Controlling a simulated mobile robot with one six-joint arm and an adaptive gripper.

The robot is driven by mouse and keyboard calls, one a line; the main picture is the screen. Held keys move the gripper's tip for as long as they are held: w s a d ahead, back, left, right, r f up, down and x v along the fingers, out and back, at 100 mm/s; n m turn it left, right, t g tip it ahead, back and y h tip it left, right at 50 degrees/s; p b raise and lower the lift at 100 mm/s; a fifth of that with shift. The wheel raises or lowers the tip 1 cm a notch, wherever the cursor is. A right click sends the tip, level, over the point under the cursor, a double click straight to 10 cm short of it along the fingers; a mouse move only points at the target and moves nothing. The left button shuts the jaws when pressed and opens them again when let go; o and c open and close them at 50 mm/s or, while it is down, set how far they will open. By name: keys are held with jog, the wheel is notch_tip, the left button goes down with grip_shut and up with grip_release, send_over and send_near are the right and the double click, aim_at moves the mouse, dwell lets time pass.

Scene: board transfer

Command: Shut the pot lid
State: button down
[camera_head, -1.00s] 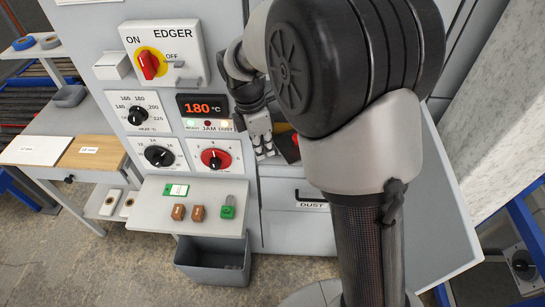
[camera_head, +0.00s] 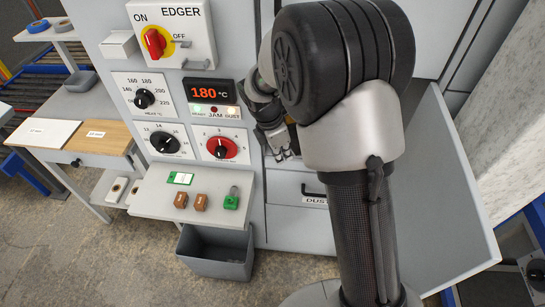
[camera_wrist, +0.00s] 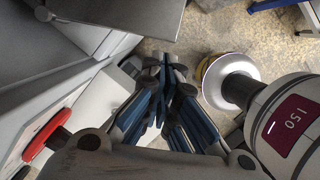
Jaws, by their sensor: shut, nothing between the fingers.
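My gripper (camera_head: 283,150) is in front of the edger's grey front, right of the red-ringed dial and partly behind my own arm. In the wrist view my gripper (camera_wrist: 165,105) shows blue finger pads close together, with nothing between them. I cannot make out the pot or its lid in the head view; my arm covers that part of the machine. A flat grey panel (camera_wrist: 120,15) shows at the top of the wrist view, apart from the fingers; I cannot tell whether it is the lid.
The edger panel has a red switch (camera_head: 154,42), a 180 °C display (camera_head: 210,92) and a red-ringed dial (camera_head: 221,148). A shelf (camera_head: 150,200) with brown blocks (camera_head: 181,200) and a green item (camera_head: 231,200) juts out below, above a grey bin (camera_head: 215,265).

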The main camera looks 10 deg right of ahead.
jog(key=shift+w+d, duration=0.1)
jog(key=shift+d, duration=0.15)
jog(key=shift+d, duration=0.1)
